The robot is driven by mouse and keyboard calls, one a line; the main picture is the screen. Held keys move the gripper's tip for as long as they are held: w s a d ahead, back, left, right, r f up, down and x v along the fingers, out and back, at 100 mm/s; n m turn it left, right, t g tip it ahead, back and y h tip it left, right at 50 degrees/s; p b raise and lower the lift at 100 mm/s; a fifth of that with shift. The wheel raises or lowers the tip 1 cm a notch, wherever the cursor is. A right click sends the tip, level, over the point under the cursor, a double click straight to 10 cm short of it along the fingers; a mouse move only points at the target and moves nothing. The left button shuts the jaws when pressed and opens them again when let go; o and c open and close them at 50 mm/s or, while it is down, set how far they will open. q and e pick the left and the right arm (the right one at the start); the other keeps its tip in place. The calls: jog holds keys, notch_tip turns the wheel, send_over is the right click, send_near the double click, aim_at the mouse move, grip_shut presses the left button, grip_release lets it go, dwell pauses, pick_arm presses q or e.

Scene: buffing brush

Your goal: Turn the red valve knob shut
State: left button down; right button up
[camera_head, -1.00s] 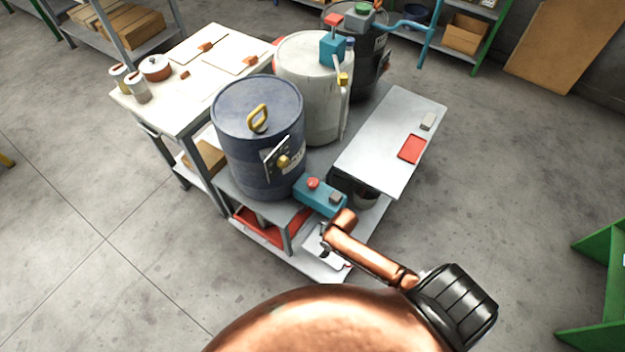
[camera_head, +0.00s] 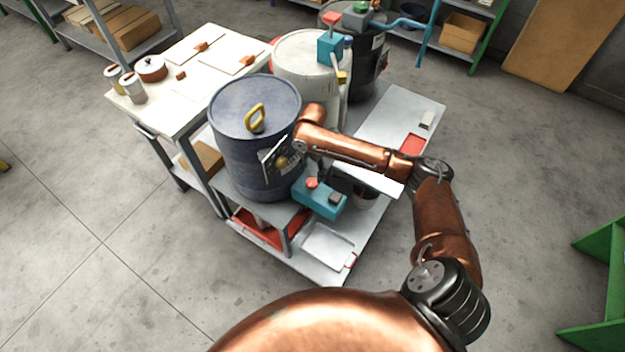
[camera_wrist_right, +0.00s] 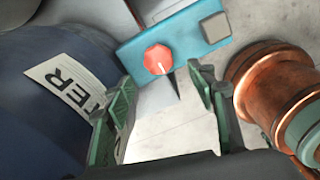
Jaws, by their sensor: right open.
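The red knob (camera_head: 312,183) is on top of a teal box (camera_head: 322,203) in front of the blue drum. In the right wrist view the same knob (camera_wrist_right: 157,60) is an eight-sided red cap with a pale pointer line, on the teal box (camera_wrist_right: 185,38) beside a grey square block. My right gripper (camera_wrist_right: 163,88) is open and empty. Its two green-edged fingers stand apart, with the knob beyond the fingertips and between them in the picture; no contact shows. My left gripper is out of view.
The blue drum (camera_head: 255,110), with a yellow handle and a white label, stands close to the box; it fills the left of the wrist view (camera_wrist_right: 45,105). A white drum (camera_head: 300,60) stands behind it. A grey side table (camera_head: 385,115) is at right. Open floor lies right.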

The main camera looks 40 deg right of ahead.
aim_at(312, 181)
jog(key=shift+w+d+r, duration=0.1)
jog(key=shift+w+d, duration=0.05)
jog(key=shift+d, duration=0.05)
jog(key=shift+f, duration=0.25)
notch_tip(312, 181, down, 7)
jog(key=shift+f+b, duration=0.1)
jog(key=shift+b, duration=1.15)
jog(key=shift+c, duration=0.2)
jog(key=c, duration=1.1)
